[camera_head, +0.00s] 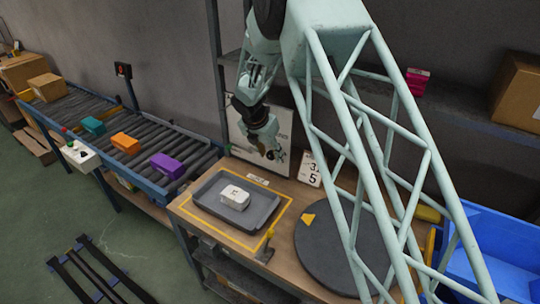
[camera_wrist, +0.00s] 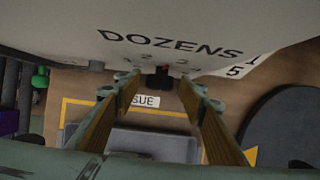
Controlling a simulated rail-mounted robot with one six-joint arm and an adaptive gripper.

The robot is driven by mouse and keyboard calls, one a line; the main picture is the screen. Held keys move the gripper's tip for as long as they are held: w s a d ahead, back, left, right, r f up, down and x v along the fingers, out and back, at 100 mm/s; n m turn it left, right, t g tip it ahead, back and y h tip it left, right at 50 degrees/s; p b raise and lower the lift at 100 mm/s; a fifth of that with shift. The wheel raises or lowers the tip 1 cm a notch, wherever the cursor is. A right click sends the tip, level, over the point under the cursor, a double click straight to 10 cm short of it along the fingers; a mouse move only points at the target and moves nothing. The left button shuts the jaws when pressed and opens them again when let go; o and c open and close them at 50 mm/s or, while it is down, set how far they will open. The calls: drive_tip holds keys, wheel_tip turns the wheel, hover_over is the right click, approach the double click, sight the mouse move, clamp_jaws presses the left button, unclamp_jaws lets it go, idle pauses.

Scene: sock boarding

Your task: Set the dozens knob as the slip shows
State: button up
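The dozens knob (camera_wrist: 161,78) is a small dark knob with some red, below the word DOZENS on a pale panel (camera_wrist: 200,25) in the wrist view. Small numerals curve around it; its setting is too small to tell. In the head view the panel (camera_head: 284,128) stands at the back of the bench, and my gripper hides the knob. My gripper (camera_head: 268,150) is open in front of the panel. In the wrist view its fingertips (camera_wrist: 158,82) are on either side of the knob, apparently apart from it. A white card (camera_head: 310,168) with 3 and 5 leans beside the panel.
A grey tray (camera_head: 207,198) with a white labelled bundle (camera_head: 235,197) lies within a yellow outline. A dark round plate (camera_head: 330,255) with a yellow wedge (camera_head: 308,218) is at right. A roller conveyor (camera_head: 195,162) carries coloured blocks at left; a blue bin (camera_head: 505,235) stands right.

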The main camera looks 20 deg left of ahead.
drive_tip(key=c, duration=0.9)
